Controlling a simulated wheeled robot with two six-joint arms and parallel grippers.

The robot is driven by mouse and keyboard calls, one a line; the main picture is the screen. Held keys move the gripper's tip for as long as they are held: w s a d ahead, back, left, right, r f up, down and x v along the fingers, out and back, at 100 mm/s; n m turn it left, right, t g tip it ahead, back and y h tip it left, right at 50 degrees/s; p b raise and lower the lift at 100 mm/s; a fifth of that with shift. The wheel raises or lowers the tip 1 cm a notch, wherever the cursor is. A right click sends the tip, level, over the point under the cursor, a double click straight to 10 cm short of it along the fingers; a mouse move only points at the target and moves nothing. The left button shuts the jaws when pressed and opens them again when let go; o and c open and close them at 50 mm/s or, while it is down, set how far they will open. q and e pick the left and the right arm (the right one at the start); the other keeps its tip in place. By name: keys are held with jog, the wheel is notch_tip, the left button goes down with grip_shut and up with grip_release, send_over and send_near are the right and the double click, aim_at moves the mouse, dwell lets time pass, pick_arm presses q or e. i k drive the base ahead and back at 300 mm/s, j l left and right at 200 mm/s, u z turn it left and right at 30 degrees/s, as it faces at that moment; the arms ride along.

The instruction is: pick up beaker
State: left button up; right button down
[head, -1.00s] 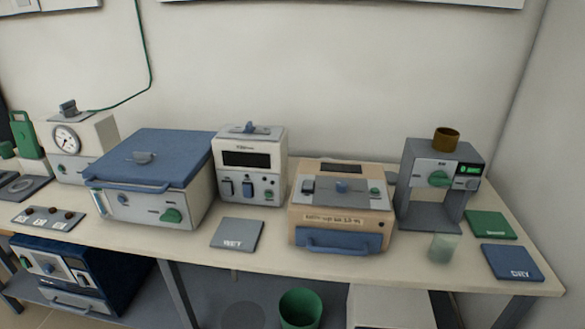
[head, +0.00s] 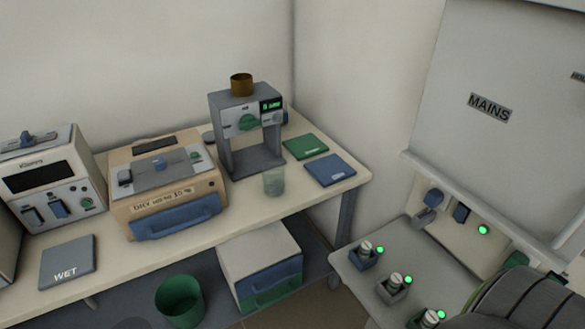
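A small translucent pale-green beaker (head: 273,181) stands upright on the bench (head: 227,204), near its front edge. It is in front of the grey dispenser-like machine (head: 250,125) and left of the blue mat. Neither of my grippers shows in the head view.
A blue mat (head: 331,170) and a green mat (head: 305,147) lie right of the beaker. A beige furnace (head: 165,185) stands to its left. A white box (head: 262,262) and green bin (head: 180,298) are below the bench. A panel with switches and green lights (head: 395,285) is at right.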

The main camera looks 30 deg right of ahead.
aim_at(272, 172)
jog(key=z, duration=0.9)
